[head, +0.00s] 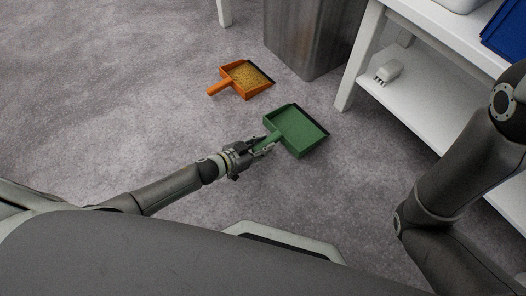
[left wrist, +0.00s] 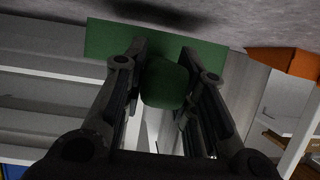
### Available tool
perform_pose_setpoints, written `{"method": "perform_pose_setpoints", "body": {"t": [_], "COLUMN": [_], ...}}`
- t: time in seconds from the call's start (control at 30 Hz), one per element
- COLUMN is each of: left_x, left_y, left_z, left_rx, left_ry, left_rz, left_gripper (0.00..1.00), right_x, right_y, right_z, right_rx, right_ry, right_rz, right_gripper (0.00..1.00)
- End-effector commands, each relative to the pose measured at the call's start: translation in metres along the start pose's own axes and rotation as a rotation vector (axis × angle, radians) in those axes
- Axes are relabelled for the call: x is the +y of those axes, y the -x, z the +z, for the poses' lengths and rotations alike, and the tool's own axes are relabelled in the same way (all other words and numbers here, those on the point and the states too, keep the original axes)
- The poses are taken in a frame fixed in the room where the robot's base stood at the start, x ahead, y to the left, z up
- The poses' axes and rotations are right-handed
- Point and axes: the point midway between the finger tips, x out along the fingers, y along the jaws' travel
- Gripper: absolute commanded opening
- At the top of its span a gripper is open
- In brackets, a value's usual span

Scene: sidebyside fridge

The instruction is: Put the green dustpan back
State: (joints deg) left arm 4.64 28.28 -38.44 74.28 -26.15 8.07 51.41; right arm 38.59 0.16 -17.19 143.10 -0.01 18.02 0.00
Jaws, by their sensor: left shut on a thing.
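The green dustpan (head: 297,131) is at the middle of the head view, above or on the grey floor; I cannot tell its exact height. Its pan is empty and opens to the upper right. My left gripper (head: 263,147) is shut on its handle. In the left wrist view the green dustpan (left wrist: 105,40) lies beyond the fingers of my left gripper (left wrist: 164,85), with the handle end between them. An orange dustpan (head: 244,79) holding yellowish bits lies on the floor farther back. My right gripper is not in view.
A grey metal bin (head: 312,38) stands behind the dustpans. A white shelf unit (head: 430,98) stands at the right, with a small white object (head: 388,71) on its lower shelf and a blue container (head: 508,32) on top. The floor at the left is clear.

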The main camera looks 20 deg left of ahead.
Motion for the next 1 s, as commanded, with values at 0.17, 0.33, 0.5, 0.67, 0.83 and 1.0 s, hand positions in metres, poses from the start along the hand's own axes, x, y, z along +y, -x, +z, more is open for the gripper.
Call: {"method": "perform_pose_setpoints", "body": {"t": [0.17,0.33,0.5,0.67,0.83,1.0], "left_x": [0.0,0.0,0.0,-0.001,-0.001,-0.001], "left_y": [-0.014,-0.017,-0.016,-0.018,-0.017,-0.017], "left_z": [0.022,0.029,0.027,0.031,0.031,0.031], "left_rx": [0.001,0.001,0.001,0.001,-0.001,0.0], "left_ry": [0.0,0.0,0.0,0.001,0.0,0.0], "left_rz": [0.001,0.001,0.001,0.001,0.0,0.0], "left_gripper": [0.0,0.0,0.0,0.0,0.46,0.48], "right_x": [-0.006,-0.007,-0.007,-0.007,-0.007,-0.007], "right_y": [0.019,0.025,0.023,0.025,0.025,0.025], "right_z": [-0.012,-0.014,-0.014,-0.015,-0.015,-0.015], "right_rx": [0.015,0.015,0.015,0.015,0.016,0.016], "right_ry": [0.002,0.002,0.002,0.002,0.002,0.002], "right_rz": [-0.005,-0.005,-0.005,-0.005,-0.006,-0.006], "right_gripper": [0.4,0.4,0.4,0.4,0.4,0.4]}}
